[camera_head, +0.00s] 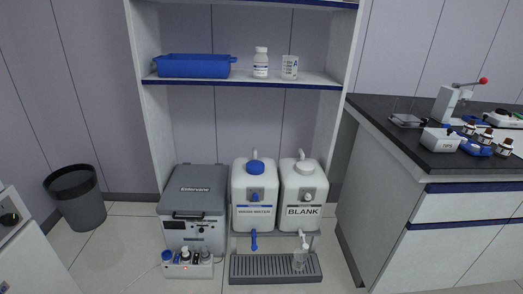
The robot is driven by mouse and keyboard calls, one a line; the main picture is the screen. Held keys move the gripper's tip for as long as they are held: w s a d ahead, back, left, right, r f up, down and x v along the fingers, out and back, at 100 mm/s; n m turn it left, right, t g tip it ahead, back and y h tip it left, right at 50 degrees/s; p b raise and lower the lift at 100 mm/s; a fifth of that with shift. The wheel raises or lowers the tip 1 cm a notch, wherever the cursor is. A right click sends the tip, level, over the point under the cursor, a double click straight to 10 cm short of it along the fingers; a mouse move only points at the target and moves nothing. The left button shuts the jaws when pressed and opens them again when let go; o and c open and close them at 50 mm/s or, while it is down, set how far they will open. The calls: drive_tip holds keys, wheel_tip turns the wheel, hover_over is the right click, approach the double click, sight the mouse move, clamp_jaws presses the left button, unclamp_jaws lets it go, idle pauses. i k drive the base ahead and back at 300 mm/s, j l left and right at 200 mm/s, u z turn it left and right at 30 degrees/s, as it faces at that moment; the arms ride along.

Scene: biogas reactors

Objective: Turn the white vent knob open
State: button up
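My gripper does not show in this view. Two white tanks stand side by side on the low part of the shelf unit. The right tank (303,222), labelled BLANK, has a white cap (305,168) on top with a small white piece (300,154) standing up behind it. A small round fitting (307,197) sits on its front and a white tap (303,238) hangs low. Which white part is the vent knob, and how it is turned, I cannot tell. The left tank (253,218) has a blue cap (257,167) and a blue tap (254,240).
A drip tray (250,271) with a clear vessel (300,260) lies below the taps. A grey box (193,207) stands left of the tanks, bottles in front. A shelf (215,81) hangs above; a dark-topped bench (390,125) stands right. A bin (76,196) is far left.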

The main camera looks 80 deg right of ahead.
sight(308, 197)
drive_tip(key=z, duration=2.6)
